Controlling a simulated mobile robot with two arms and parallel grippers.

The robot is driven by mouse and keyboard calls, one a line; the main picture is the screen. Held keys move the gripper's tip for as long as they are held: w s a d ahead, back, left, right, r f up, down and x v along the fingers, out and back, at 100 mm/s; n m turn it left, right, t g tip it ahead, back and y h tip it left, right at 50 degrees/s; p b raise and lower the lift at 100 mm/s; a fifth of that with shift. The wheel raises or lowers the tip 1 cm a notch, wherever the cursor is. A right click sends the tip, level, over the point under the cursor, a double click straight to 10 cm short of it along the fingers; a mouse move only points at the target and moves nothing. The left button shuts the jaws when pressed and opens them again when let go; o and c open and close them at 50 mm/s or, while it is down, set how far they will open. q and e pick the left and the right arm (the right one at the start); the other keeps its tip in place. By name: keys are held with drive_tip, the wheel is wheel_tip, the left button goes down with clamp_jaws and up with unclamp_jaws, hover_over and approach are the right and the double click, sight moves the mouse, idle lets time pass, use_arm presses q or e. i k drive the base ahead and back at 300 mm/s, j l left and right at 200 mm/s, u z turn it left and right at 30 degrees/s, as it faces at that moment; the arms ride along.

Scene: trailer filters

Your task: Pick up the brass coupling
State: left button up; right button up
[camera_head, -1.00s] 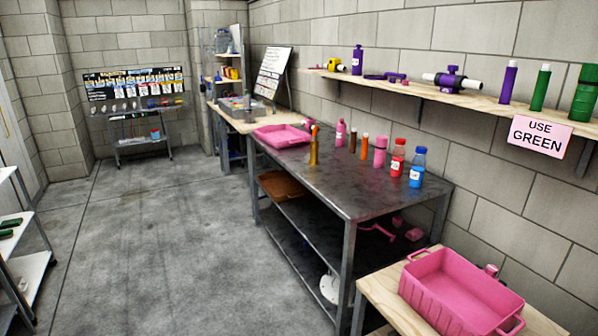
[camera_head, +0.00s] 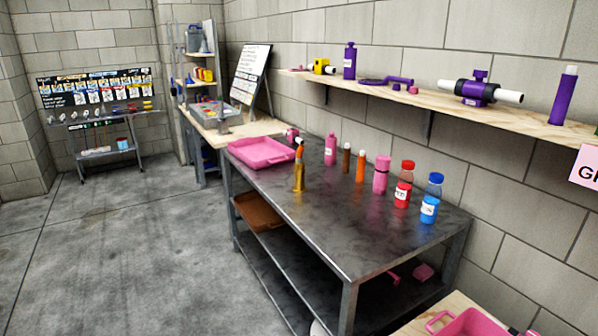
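A brass-coloured upright piece (camera_head: 299,177), which looks like the brass coupling, stands on the dark metal workbench (camera_head: 350,235) near its left edge. An orange-brown cylinder shows right above or behind it; I cannot tell whether the two touch. Neither of my grippers is in view.
A pink tray (camera_head: 262,152) lies left of the brass piece. A pink bottle (camera_head: 330,150), brown and orange tubes, a pink container (camera_head: 381,175), a red bottle (camera_head: 404,185) and a blue bottle (camera_head: 431,200) stand to its right. A wall shelf (camera_head: 440,100) hangs above. The floor at left is clear.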

sight(299, 187)
drive_tip(key=i+j+z, duration=0.2)
drive_tip(key=i+j, duration=0.55)
drive_tip(key=i, duration=0.15)
